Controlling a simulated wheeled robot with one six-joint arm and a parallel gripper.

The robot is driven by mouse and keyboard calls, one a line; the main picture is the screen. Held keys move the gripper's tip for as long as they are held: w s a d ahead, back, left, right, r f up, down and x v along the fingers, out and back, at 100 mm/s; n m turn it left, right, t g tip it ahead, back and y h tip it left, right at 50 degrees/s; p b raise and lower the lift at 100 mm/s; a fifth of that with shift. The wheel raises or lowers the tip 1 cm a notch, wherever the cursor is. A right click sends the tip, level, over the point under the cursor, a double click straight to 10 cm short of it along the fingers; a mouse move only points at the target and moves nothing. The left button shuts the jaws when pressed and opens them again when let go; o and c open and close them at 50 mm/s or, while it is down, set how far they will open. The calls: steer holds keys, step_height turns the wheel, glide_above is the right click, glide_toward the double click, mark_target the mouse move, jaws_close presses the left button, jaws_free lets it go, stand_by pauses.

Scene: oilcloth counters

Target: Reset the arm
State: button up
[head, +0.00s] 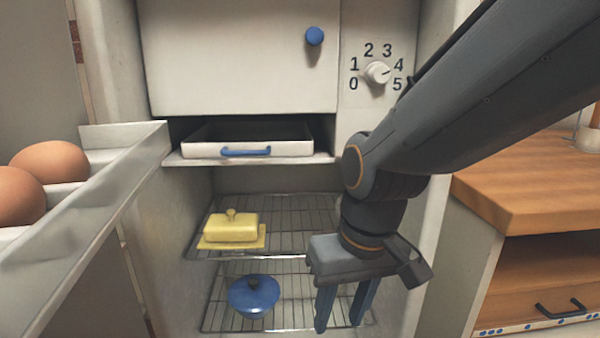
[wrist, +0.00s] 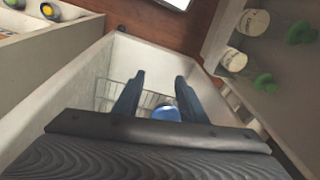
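My gripper (head: 341,308) hangs from my dark grey arm at the right of the head view, with its blue fingers pointing down in front of the open fridge. In the wrist view its two fingers (wrist: 158,92) stand apart with nothing held between them. My arm reaches in from the upper right and hides part of the fridge's right side. Below and beyond the fingers, the wrist view shows a blue round thing (wrist: 165,113) near the wire rack.
The fridge holds a yellow butter dish (head: 232,228) on the upper wire shelf and a blue lidded pot (head: 254,296) on the lower one. A shallow tray (head: 222,149) sits above. The open door with eggs (head: 50,162) stands left; a wooden counter (head: 530,180) stands right.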

steer(key=s+d+g, duration=0.1)
steer(key=s+d, duration=0.2)
steer(key=s, duration=0.1)
steer(key=d+r+m+h+p, duration=0.1)
steer(key=d+r+m+p, duration=0.2)
steer(key=d+r+p, duration=0.7)
step_height(320, 180, up, 2)
steer(key=p, duration=1)
steer(key=shift+r+p, duration=0.15)
steer(key=shift+p, duration=0.2)
